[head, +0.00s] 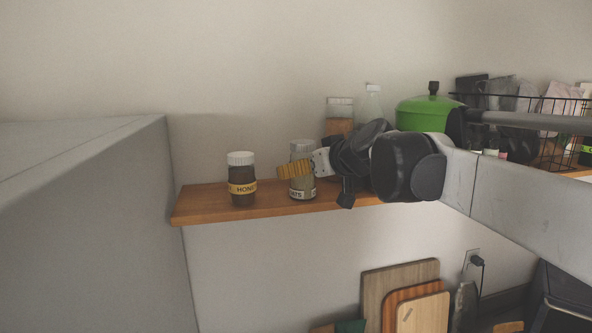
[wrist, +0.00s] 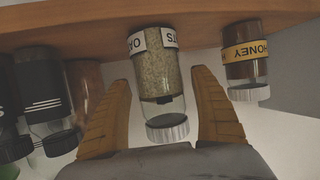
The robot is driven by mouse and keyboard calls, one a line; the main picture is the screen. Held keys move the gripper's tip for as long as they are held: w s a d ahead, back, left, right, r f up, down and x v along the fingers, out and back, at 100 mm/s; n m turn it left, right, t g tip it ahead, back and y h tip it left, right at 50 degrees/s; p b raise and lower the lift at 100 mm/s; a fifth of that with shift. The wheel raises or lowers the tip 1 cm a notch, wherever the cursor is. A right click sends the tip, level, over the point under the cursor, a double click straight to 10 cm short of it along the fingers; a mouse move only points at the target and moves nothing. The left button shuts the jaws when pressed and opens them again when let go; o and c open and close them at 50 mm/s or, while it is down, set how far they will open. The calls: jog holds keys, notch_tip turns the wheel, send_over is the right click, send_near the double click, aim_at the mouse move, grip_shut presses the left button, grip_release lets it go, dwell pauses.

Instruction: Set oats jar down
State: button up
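The oats jar (head: 303,187) is clear glass with a white lid and a pale label, filled with pale grain. In the wrist view, upside down, the oats jar (wrist: 160,75) is between the two orange fingers. My gripper (wrist: 160,85) is open around it, with a gap visible on each side. My gripper (head: 296,170) reaches in from the right in the head view, at the jar's upper part.
A honey jar (head: 241,180) stands left of the oats jar. A jar with orange contents (head: 339,125), a clear bottle (head: 373,103) and a green pot (head: 428,114) stand to the right, partly behind my arm. A grey cabinet side (head: 90,220) bounds the left.

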jog(key=shift+r, duration=0.25)
jog(key=b+v, duration=0.2)
jog(key=v, duration=1)
jog(key=s+d+f+m+g+h, duration=0.1)
jog(key=s+d+f+h, duration=0.1)
jog(key=s+f, duration=0.6)
jog(key=s+d+f+m+g+h, duration=0.2)
jog(key=s+d+f, duration=0.2)
jog(key=f, duration=1)
jog(key=s+d+f+m+g+h, duration=0.2)
jog(key=s+d+f, duration=0.1)
jog(key=s+f, duration=0.8)
jog(key=shift+s+f, duration=0.35)
jog(key=shift+f, duration=0.1)
notch_tip(320, 180, down, 36)
jog(key=b, duration=3.6)
